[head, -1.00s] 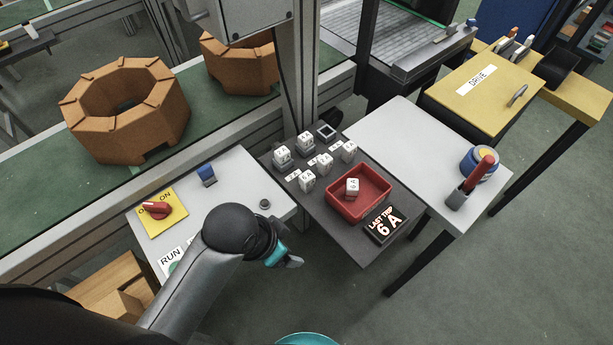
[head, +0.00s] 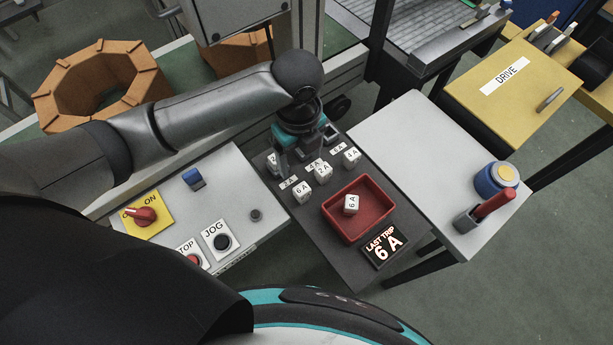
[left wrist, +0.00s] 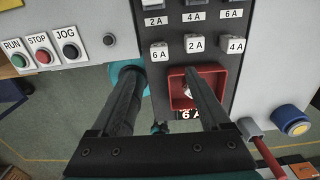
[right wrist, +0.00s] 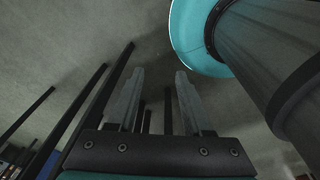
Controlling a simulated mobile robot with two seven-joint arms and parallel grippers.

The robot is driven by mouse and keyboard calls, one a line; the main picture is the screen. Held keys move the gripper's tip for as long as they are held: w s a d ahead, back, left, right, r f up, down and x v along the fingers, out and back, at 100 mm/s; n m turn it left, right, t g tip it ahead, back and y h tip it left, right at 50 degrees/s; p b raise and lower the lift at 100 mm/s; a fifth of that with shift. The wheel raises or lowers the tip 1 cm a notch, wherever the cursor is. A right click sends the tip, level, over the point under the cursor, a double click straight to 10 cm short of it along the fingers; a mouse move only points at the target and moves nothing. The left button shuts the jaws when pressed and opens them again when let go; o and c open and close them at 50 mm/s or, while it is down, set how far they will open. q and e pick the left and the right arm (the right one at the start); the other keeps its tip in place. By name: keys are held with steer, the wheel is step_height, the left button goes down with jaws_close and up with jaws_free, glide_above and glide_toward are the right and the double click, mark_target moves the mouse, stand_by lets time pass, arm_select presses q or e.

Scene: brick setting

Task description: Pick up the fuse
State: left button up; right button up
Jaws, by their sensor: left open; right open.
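A white fuse marked 6 A (head: 351,204) sits in a red tray (head: 331,212) on the dark panel. Loose white fuses marked 6 A (head: 302,191), 2 A (head: 323,173) and 4 A (head: 351,157) stand in a row behind it. A display (head: 385,246) reads LAST TRIP 6 A. My left gripper (head: 298,160) is open and empty above the rear of the panel, partly hiding the sockets there. In the left wrist view, its fingers (left wrist: 162,78) point over the panel, and one partly covers the tray (left wrist: 176,94). My right gripper (right wrist: 160,82) is open and empty, over bare floor.
A control desk with a red switch (head: 141,216), a blue switch (head: 193,179) and JOG button (head: 222,242) stands left. A pale table (head: 420,165) on the right bears a red-handled tool (head: 490,206) and blue-yellow button (head: 497,178). A yellow DRIVE box (head: 510,90) stands behind.

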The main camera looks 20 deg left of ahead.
arm_select(q)
steer(key=b, duration=0.1)
glide_above(302, 188)
steer(key=f, duration=0.5)
steer(key=shift+s+a+f, duration=0.1)
steer(key=shift+s+f, duration=0.2)
steer(key=shift+f, duration=0.05)
step_height(302, 188, down, 3)
steer(key=shift+r, duration=0.2)
steer(key=shift+w+f+b, duration=0.1)
steer(key=shift+f+b, duration=0.25)
steer(key=shift+f, duration=0.5)
step_height(302, 188, down, 4)
steer(key=shift+w+f+b, duration=0.1)
steer(key=shift+f+b, duration=0.15)
steer(key=shift+b, duration=0.25)
arm_select(e)
steer(key=s+f, duration=0.3)
steer(key=shift+s, duration=0.1)
steer(key=shift+s+g, duration=0.1)
steer(key=shift+g, duration=0.2)
arm_select(q)
steer(key=shift+c, duration=1.3)
jaws_close()
arm_select(e)
steer(key=shift+s, duration=0.15)
